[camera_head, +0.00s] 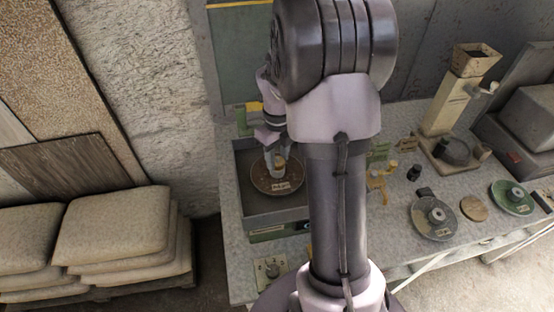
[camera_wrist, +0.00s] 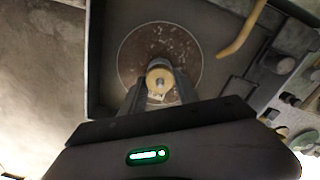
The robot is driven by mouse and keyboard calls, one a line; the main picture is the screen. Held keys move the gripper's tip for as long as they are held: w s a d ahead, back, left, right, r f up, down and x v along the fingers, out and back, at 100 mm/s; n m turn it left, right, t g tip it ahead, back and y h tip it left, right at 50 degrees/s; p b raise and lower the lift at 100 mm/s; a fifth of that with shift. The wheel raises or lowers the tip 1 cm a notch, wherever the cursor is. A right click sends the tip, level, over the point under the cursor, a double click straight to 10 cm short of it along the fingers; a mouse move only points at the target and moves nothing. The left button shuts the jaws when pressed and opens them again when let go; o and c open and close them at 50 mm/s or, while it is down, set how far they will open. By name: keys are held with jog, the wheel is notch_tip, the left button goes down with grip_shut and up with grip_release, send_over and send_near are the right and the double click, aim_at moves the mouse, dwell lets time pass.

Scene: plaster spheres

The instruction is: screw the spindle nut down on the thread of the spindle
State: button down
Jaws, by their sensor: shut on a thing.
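The spindle nut (camera_wrist: 153,76) is a small brass-coloured piece at the middle of a brown speckled disc (camera_wrist: 135,50) in the wrist view. A small grey round end, likely the spindle (camera_wrist: 160,82), shows at the nut's centre. My gripper (camera_wrist: 160,88) is shut on the nut, one finger on each side. In the head view my gripper (camera_head: 277,158) points down over the same disc (camera_head: 263,180), which carries a pale label. How far the nut sits down the thread is hidden.
The disc lies in a dark, walled tray (camera_head: 242,170) on the grey bench (camera_head: 400,240). A yellow curved arm (camera_wrist: 243,32) stands to its right. Further right are a grey disc (camera_head: 422,222), a green disc (camera_head: 510,208) and a cream machine (camera_head: 442,112). Stacked sacks (camera_head: 110,225) stand left.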

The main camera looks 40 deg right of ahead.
jog(key=shift+s+a+f+m+b, duration=0.15)
jog(key=shift+m+b, duration=0.65)
jog(key=shift+m, duration=0.4)
jog(key=shift+s+f+m+b, duration=0.15)
jog(key=shift+m+b, duration=0.65)
jog(key=shift+m, duration=0.4)
jog(key=shift+r, duration=0.15)
jog(key=c, duration=1.3)
grip_release()
jog(key=o, duration=0.5)
jog(key=shift+s+r, duration=0.15)
jog(key=shift+c, duration=0.2)
jog(key=shift+c, duration=1.4)
jog(key=shift+w, duration=0.2)
